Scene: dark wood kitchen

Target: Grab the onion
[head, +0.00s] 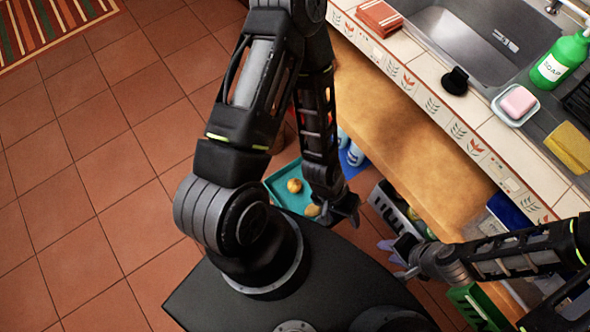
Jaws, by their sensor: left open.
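Two round yellow-brown items that look like onions lie on a teal tray (275,183) low beside the cabinet. One onion (294,185) is in plain view. The other onion (312,210) is closer to me, beside my left gripper's fingers. My left gripper (338,218) points down over the right part of the tray, with its fingers apart. It hides part of the tray, and I cannot tell whether it touches the nearer onion.
A grey crate (392,207) and a green crate (470,305) stand right of the tray. The counter above holds a sink (465,45), a green soap bottle (560,60), a pink soap bar (517,102) and a yellow sponge (568,147).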

